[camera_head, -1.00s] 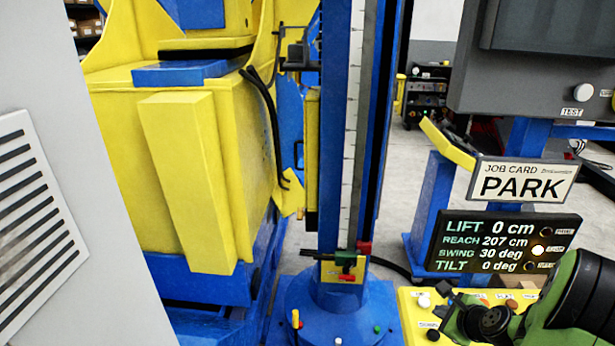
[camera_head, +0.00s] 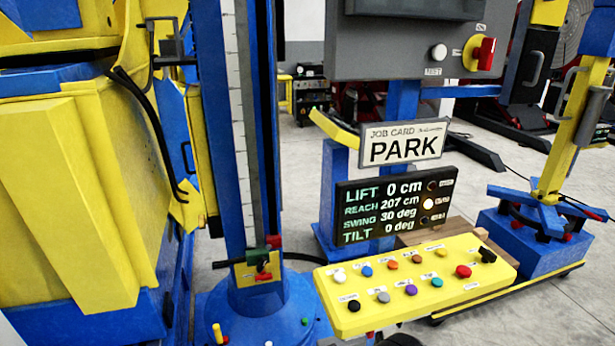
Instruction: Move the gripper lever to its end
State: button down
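A yellow control panel (camera_head: 348,316) stands at the lower middle, with several coloured buttons on its top. A black lever-like control (camera_head: 487,255) sits at its far right corner. The small labels are too small to read, so I cannot tell whether this is the gripper lever. A dark display (camera_head: 405,209) behind the panel reads LIFT 0 cm, REACH 207 cm, SWING 30 deg, TILT 0 deg. The middle one of its three lamps is lit. A job card (camera_head: 404,145) above it reads PARK. My gripper is not in view.
A blue column (camera_head: 212,120) with a scale and a yellow machine body (camera_head: 70,190) fill the left. A grey box (camera_head: 380,50) with a red switch (camera_head: 484,52) hangs above the display. A blue and yellow stand (camera_head: 530,235) is at right. Grey floor shows between.

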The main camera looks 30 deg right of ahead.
aim_at(587, 213)
jog(key=z, duration=2.45)
jog(key=i+l+z, duration=0.25)
jog(key=i, duration=0.3)
jog(key=i+l+z, duration=0.25)
jog(key=i, duration=0.3)
jog(key=i+z, duration=0.1)
jog(key=i, duration=0.7)
jog(key=i+z, duration=0.15)
jog(key=i, duration=0.65)
jog(key=i+j+z, duration=0.1)
jog(key=i, duration=0.7)
jog(key=i+u, duration=0.4)
jog(key=i, duration=0.2)
jog(key=i+l+u, duration=0.35)
jog(key=i, duration=0.25)
jog(key=i+j+u, duration=0.2)
jog(key=u, duration=0.2)
jog(key=i+u, duration=0.7)
jog(key=u, duration=0.15)
